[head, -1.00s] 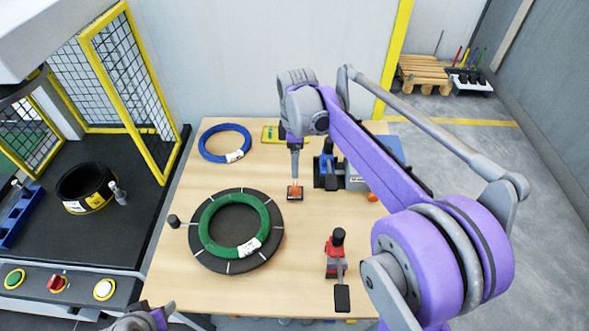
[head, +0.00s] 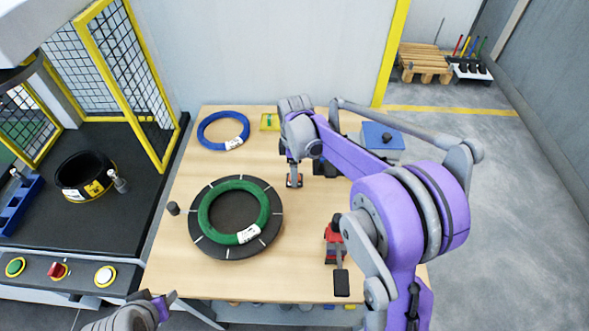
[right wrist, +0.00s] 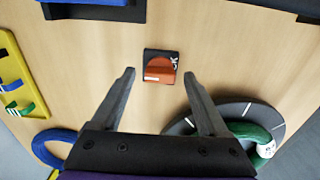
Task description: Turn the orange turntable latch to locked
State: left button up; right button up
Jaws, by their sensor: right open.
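The orange turntable latch (right wrist: 160,68) is a small knob on a black square plate. In the right wrist view, white letters ending in "CK" show beside it, the rest covered. In the head view the latch (head: 294,180) sits on the table behind and right of the turntable (head: 202,239), a dark disc carrying a green coil (head: 205,213). My right gripper (right wrist: 159,75) is open and empty, pointing down over the latch. The latch appears between and beyond the fingertips, with no contact visible. My left gripper (head: 162,303) is partly in view at the bottom left; its jaws are unclear.
A blue coil (head: 204,131) and yellow tray (head: 269,122) lie at the back. A red toggle clamp (head: 333,238) stands front right. A blue-topped block (head: 382,136) is behind my right arm. A black knob (head: 173,208) stands left of the turntable. The table's front middle is clear.

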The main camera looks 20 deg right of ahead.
jog(key=shift+c, duration=0.3)
grip_shut()
